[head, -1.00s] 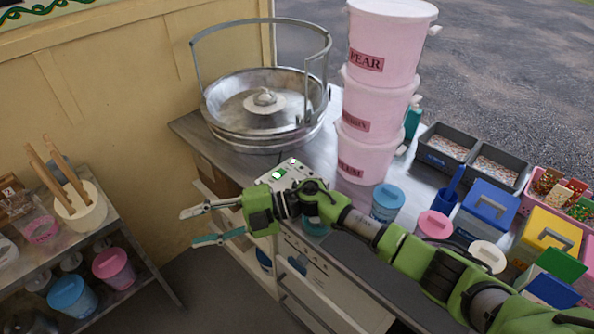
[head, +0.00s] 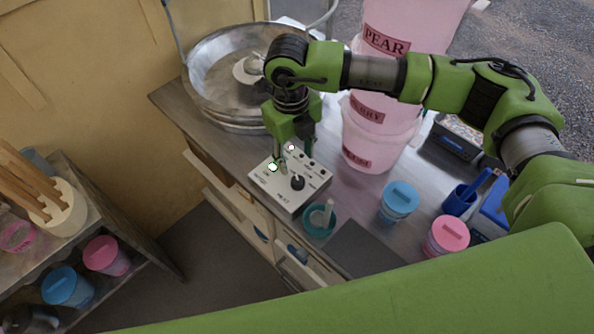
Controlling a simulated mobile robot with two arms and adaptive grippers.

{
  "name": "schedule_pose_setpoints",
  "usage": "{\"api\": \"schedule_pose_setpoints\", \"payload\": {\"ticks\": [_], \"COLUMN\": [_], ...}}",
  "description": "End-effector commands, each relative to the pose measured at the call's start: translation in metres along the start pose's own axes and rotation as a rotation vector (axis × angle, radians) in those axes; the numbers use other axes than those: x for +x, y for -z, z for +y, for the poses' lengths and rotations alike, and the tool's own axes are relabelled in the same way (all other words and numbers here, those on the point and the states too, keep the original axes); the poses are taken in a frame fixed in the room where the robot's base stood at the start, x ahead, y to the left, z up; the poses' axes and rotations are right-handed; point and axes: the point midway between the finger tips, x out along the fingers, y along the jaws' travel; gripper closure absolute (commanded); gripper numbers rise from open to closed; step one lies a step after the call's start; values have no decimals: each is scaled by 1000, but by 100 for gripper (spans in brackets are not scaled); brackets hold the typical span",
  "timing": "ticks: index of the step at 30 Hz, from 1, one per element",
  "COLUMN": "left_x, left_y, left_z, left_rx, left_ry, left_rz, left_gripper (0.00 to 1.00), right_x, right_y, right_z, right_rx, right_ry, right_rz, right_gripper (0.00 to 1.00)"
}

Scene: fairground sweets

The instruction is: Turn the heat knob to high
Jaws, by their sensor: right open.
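The heat knob looks to be the round black knob (head: 297,183) on top of a white control box (head: 290,203). The box sits near the front edge of the metal counter. A lit green-white switch (head: 272,167) and a small pinkish light (head: 291,147) also show on the box. The labels are too small to read. My right gripper (head: 292,158) points down just above the back of the box, behind the knob and apart from it. It is open and empty, its fingers partly hidden by its own body. My left gripper is not in view.
A metal floss pan (head: 210,108) stands behind the box. Stacked pink tubs (head: 372,150) stand to the right. A teal ring holder (head: 319,222), a blue-lidded jar (head: 398,200) and a pink-lidded jar (head: 447,235) are on the counter. A shelf (head: 115,225) stands at left.

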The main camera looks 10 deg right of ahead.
Motion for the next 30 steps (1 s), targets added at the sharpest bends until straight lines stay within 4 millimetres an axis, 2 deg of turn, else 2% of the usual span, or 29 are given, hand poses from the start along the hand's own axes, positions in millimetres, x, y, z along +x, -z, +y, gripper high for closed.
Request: {"api": "schedule_pose_setpoints", "payload": {"ticks": [1,3,6,12,15,20,27,28,30], "left_x": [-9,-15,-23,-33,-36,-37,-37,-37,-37], "left_y": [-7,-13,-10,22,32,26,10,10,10], "left_z": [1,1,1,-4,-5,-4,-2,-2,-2], "left_rx": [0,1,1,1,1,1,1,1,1], "left_ry": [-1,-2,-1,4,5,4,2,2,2], "left_rz": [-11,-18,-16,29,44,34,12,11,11], "left_gripper": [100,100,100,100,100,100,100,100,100], "right_x": [8,24,46,81,93,102,104,103,103], "right_y": [1,1,1,1,0,0,0,0,0], "right_z": [0,0,0,1,1,1,1,1,1], "right_rx": [3,1,1,0,1,0,0,0,0], "right_ry": [0,-1,-1,-2,-3,-2,-3,-3,-3], "right_rz": [6,6,6,4,3,1,0,0,0], "right_gripper": [58,58,58,58,58,58,58,60,79]}}
